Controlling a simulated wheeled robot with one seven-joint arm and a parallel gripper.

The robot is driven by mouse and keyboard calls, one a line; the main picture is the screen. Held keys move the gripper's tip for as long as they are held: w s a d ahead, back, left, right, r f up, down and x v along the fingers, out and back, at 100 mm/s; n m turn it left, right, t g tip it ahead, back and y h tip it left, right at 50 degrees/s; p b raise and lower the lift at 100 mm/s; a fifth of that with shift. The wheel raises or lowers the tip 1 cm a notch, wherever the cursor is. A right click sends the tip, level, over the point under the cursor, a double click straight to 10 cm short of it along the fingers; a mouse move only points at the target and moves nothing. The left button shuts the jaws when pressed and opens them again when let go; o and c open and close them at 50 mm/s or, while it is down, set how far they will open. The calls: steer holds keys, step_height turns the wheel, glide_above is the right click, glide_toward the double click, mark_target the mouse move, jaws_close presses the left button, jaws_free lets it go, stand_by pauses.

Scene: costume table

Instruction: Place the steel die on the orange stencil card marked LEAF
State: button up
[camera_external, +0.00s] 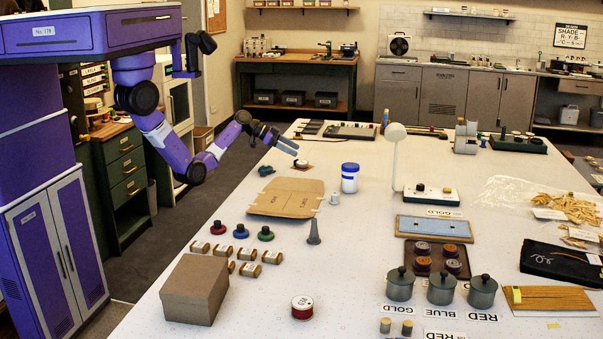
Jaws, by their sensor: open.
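My gripper (286,143) is open and empty over the far left part of the white table, pointing right. A flat tan cardboard sheet (283,198) with small dark print lies in front of the gripper; I cannot read the print. I cannot pick out the steel die or an orange card marked LEAF with certainty at this size.
A blue-lidded white jar (349,178) stands right of the gripper. A lamp (395,155) rises mid-table. Grey lidded pots (441,288) stand at the front right.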

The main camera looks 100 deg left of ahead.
steer(key=v, duration=0.8)
steer(key=shift+s+b, duration=0.3)
steer(key=shift+b, duration=0.1)
steer(key=shift+r, duration=0.1)
